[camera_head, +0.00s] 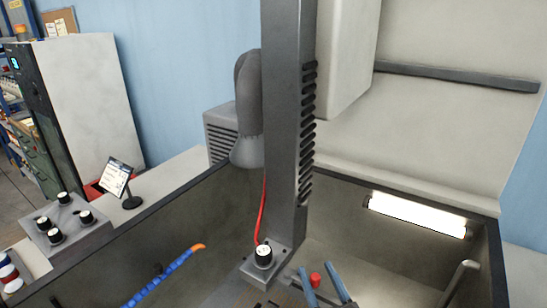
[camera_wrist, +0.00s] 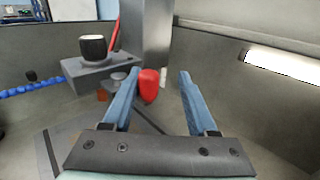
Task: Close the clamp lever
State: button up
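The clamp lever's red knob (camera_head: 315,279) shows near the foot of the grey column, between my gripper's blue fingers in the picture. In the wrist view the red knob (camera_wrist: 149,86) is upright and appears closer to the left finger. I cannot tell whether a finger touches it. My gripper (camera_head: 316,266) is open. Its two blue fingers also show wide apart in the wrist view (camera_wrist: 160,76), with nothing clamped between them. The clamp's lower parts are partly hidden behind the left finger.
A grey column (camera_head: 283,120) rises from a block with a black, white-topped knob (camera_head: 263,256) and a red cable (camera_head: 262,210). A blue segmented hose with an orange tip (camera_head: 165,277) lies left. The basin's walls surround the area, with a bright lamp (camera_head: 418,215) at right.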

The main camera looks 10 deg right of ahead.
jog(key=s+a+b, duration=0.1)
jog(key=s+b, duration=0.1)
jog(key=s, duration=0.9)
jog(key=w+a+r+n+t, duration=0.1)
jog(key=a+r+n, duration=0.3)
jog(key=r+n, duration=0.4)
jog(key=w+a+r+n+t+y+p, duration=0.1)
jog(key=w+a+r+n, duration=0.3)
jog(key=r+n, duration=0.4)
jog(key=w+a+r+n+t+p, duration=0.1)
jog(key=w+a+r+n, duration=0.2)
jog(key=r+n, duration=0.4)
jog(key=shift+w+a+r+n+y, duration=0.2)
jog(key=shift+a+r+n+y, duration=0.25)
jog(key=shift+r, duration=3.15)
jog(key=shift+r, duration=0.1)
